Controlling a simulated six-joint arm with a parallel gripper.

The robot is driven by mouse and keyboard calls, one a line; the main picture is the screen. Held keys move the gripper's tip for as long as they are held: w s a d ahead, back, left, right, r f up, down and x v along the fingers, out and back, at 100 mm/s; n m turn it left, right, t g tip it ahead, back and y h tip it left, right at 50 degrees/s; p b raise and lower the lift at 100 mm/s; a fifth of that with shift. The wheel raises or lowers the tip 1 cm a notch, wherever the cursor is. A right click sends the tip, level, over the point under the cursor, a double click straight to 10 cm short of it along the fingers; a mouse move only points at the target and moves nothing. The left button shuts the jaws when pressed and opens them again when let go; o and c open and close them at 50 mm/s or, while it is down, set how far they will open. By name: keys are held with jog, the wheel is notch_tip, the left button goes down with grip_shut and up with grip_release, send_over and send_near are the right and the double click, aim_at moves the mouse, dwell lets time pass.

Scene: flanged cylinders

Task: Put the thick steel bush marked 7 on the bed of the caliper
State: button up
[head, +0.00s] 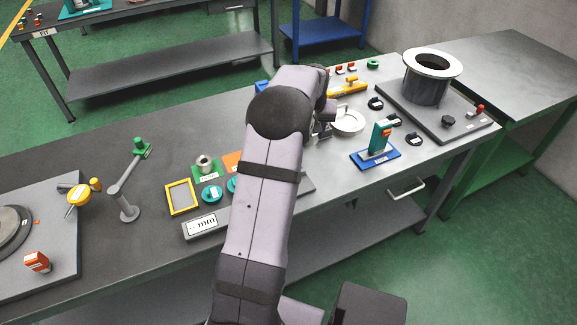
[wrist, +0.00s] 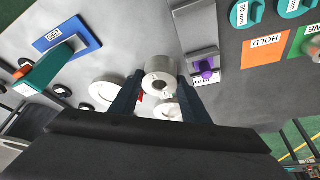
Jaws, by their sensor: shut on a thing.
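The steel bush (wrist: 160,76) is a thick grey ring with a small bore, seen in the wrist view between my fingertips. Its number is too small to read surely. My gripper (wrist: 158,92) is shut on it, one dark finger on each side. In the wrist view the caliper (wrist: 192,40) is a grey metal piece with a purple knob, just right of the bush. I cannot tell the bush's height above the table. In the head view my arm hides most of the caliper and the bush; my gripper (head: 322,128) shows only partly.
A blue-based stand (head: 375,158) and a white dish (head: 347,122) stand right of my arm. Teal discs (head: 212,193), a yellow frame (head: 182,197) and an mm readout (head: 203,225) lie left. A large flanged cylinder (head: 427,80) stands at the back right.

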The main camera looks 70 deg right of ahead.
jog(key=w+n, duration=0.1)
jog(key=n, duration=0.1)
jog(key=w+a+r+n+t, duration=0.1)
jog(key=n, duration=0.1)
jog(key=shift+t+y, duration=0.3)
jog(key=a+n+y, duration=0.1)
jog(key=n, duration=0.3)
jog(key=w+a+n+t+y, duration=0.1)
jog(key=n+y, duration=0.1)
jog(key=n, duration=0.2)
jog(key=w+a+r+n+y, duration=0.1)
jog(key=n, duration=0.4)
jog(key=shift+w+a+t+y, duration=0.25)
jog(key=shift+a+t+y, duration=0.05)
jog(key=shift+a+t, duration=0.1)
jog(key=shift+f+p, duration=1.7)
jog(key=shift+f, duration=3.3)
